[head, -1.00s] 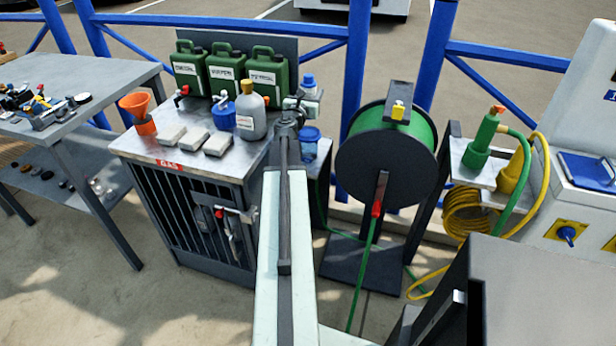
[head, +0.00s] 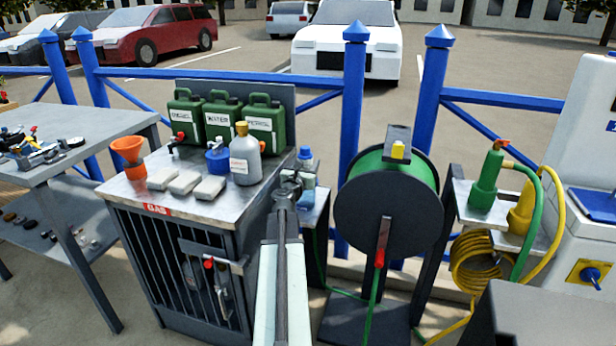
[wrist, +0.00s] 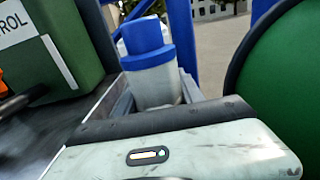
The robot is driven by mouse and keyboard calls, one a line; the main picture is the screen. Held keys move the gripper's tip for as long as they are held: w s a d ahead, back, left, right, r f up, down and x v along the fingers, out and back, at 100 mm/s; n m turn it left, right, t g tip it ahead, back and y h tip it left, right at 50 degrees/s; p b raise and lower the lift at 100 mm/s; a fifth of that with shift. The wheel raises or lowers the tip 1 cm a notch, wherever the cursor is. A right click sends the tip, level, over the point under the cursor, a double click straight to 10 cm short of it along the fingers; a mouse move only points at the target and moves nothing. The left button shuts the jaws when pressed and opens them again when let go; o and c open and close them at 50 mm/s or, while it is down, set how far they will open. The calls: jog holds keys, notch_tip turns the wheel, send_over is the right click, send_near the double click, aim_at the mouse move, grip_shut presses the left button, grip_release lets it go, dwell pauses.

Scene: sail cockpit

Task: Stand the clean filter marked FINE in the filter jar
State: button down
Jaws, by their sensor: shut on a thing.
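My gripper (head: 289,184) is at the far end of my arm, in front of the small stand beside the gas locker. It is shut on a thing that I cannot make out. In the head view, a blue-topped container (head: 305,155) stands just behind and right of the gripper, with a bluish jar shape (head: 307,178) below it, partly hidden by the gripper. The wrist view shows a blue-capped pale container (wrist: 150,60) beyond my pale arm casing. I cannot read FINE anywhere, and cannot tell which container is the filter jar.
The gas locker top (head: 140,195) holds several items: green cans (head: 222,122), a grey bottle (head: 245,160), pale blocks (head: 184,183) and an orange funnel (head: 128,150). A green hose reel (head: 388,205) stands close on the right. A grey bench (head: 75,135) is at left.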

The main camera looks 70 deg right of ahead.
notch_tip(320, 180, down, 3)
jog(key=shift+a+r+b, duration=0.1)
jog(key=shift+b, duration=0.8)
jog(key=shift+s+a, duration=0.1)
jog(key=c, duration=0.7)
grip_release()
jog(key=shift+a, duration=0.1)
jog(key=shift+c, duration=0.2)
